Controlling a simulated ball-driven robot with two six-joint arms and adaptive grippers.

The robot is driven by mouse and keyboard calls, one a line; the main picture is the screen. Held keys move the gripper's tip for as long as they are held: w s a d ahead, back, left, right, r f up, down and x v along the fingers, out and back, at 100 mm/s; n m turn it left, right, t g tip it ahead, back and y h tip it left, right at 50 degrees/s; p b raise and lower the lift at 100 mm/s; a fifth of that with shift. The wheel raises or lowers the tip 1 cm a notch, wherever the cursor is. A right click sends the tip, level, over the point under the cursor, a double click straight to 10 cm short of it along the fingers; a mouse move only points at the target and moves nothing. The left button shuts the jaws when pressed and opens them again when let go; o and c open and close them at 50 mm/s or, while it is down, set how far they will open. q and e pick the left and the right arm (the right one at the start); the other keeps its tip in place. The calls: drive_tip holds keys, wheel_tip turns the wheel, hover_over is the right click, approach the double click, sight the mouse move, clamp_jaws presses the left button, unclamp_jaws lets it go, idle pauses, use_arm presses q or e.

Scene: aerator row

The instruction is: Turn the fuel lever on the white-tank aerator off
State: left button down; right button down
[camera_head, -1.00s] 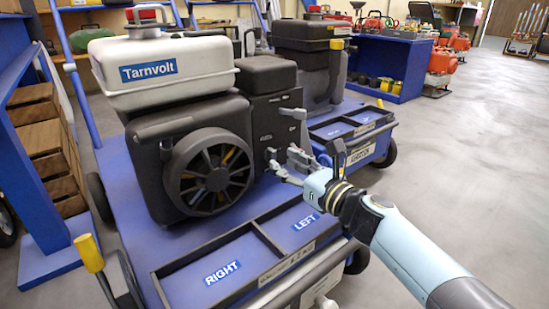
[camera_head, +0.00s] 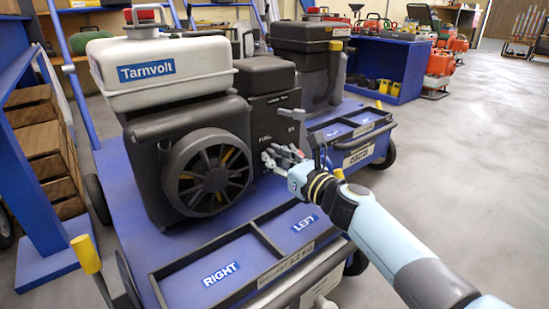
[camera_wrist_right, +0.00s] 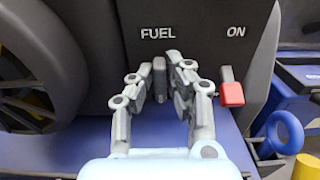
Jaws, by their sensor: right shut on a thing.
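The white-tank aerator, with its white tank (camera_head: 160,70) marked Tarnvolt, stands on a blue cart. Its dark control panel carries FUEL and ON labels. In the right wrist view, a grey fuel lever (camera_wrist_right: 159,72) hangs below FUEL, and a red-tipped lever (camera_wrist_right: 231,92) hangs to its right below ON. My right gripper (camera_wrist_right: 160,80) is shut on the grey lever, a fingertip on each side. My left gripper is out of view.
A tray (camera_head: 258,243) labelled RIGHT and LEFT lies along the cart's front, below my right arm. A second dark engine (camera_head: 303,52) stands behind. The floor at right is clear.

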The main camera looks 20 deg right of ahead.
drive_tip(key=shift+r+n, duration=0.1)
drive_tip(key=shift+n, duration=0.3)
drive_tip(key=n, duration=0.4)
drive_tip(key=shift+a, duration=0.1)
drive_tip(key=n, duration=0.8)
drive_tip(key=shift+a+n, duration=0.2)
drive_tip(key=shift+n, duration=0.2)
drive_tip(key=n, duration=0.4)
drive_tip(key=shift+f, duration=0.25)
drive_tip(key=shift+n, duration=0.3)
